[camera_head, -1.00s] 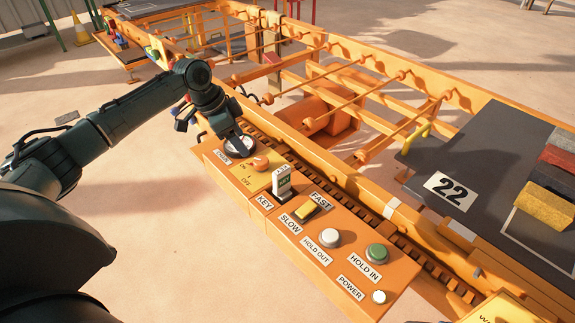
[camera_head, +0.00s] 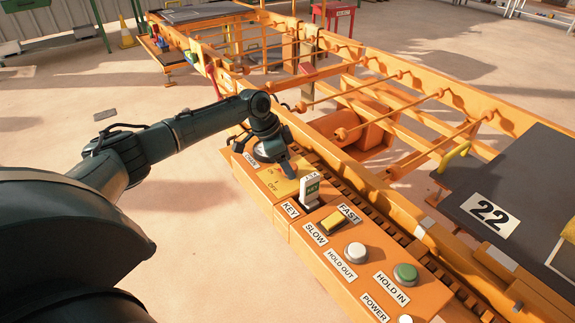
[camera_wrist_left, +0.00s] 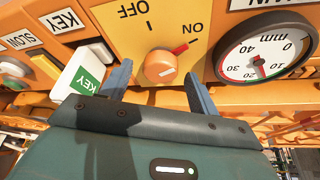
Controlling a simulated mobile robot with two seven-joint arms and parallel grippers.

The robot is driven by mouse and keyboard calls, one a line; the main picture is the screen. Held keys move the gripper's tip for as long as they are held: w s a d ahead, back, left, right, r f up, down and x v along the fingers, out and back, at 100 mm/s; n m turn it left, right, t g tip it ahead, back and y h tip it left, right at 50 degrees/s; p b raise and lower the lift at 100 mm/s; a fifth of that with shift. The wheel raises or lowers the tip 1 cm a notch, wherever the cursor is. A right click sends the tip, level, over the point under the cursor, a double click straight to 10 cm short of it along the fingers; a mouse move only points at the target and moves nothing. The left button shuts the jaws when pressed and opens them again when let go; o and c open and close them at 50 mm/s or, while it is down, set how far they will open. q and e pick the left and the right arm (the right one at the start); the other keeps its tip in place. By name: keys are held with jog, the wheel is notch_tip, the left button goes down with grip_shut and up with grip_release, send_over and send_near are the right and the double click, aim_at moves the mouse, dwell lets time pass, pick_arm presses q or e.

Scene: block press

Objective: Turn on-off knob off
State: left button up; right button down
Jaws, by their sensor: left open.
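The on-off knob (camera_wrist_left: 160,67) is an orange round knob on a yellow plate (camera_wrist_left: 120,40), seen upside down in the left wrist view. Its red pointer is toward the ON label, with OFF printed on the other side. My left gripper (camera_wrist_left: 158,85) is open, one finger on each side of the knob as seen there; I cannot tell whether they touch it. In the head view my left gripper (camera_head: 275,160) is over the far end of the orange control panel (camera_head: 285,215) and hides the knob. My right gripper is not in view.
A white key tag (camera_head: 309,189) stands close beside the left gripper. A round dial gauge (camera_wrist_left: 264,52) is on the knob's other side. The yellow slow-fast switch (camera_head: 333,222), white button (camera_head: 355,253) and green button (camera_head: 405,273) lie nearer along the panel.

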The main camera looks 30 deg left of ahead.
pick_arm(q)
jog(key=shift+w+f, duration=0.1)
jog(key=shift+f, duration=0.2)
jog(key=shift+c, duration=0.3)
